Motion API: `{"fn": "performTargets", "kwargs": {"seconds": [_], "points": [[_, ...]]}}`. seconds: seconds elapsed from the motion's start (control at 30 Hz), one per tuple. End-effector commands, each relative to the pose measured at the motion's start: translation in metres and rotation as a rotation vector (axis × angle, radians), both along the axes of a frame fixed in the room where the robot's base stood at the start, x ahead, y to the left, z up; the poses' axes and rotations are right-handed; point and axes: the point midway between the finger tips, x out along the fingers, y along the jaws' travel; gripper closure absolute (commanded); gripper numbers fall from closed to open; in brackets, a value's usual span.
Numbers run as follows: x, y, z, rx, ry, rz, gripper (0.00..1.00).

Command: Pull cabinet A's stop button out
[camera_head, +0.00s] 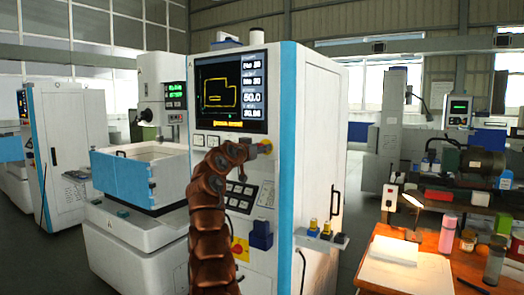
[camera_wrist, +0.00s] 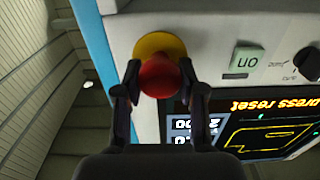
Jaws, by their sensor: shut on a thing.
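The stop button (camera_wrist: 160,79) is a red mushroom head in front of a round yellow collar (camera_wrist: 158,45) in the wrist view, which shows the panel upside down. My gripper (camera_wrist: 160,70) has one dark finger on each side of the red head and is shut on it. In the head view, the white and blue cabinet (camera_head: 318,130) stands upright with a lit screen. The button's red head is mostly hidden there by my gripper.
The screen (camera_wrist: 270,130) shows yellow "press reset" text in the wrist view. An "on" button (camera_wrist: 244,61) and a black knob (camera_wrist: 308,63) sit beside the stop button. A small shelf (camera_head: 320,238) juts out low on the cabinet. A cluttered workbench (camera_head: 468,215) stands at right.

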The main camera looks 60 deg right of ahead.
Motion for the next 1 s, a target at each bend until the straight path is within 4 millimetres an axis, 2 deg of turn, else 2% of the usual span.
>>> {"fn": "performTargets", "kwargs": {"seconds": [0.2, 0.23, 0.47, 1.0], "points": [[0.0007, 0.0007, -0.0021, 0.005, 0.002, -0.002, 1.0], [0.0008, 0.0007, -0.0023, 0.006, 0.002, -0.002, 0.6], [0.0006, 0.0004, -0.002, 0.005, 0.002, -0.001, 0.36], [0.0016, 0.0076, -0.001, 0.002, 0.0, 0.0, 0.36]]}}
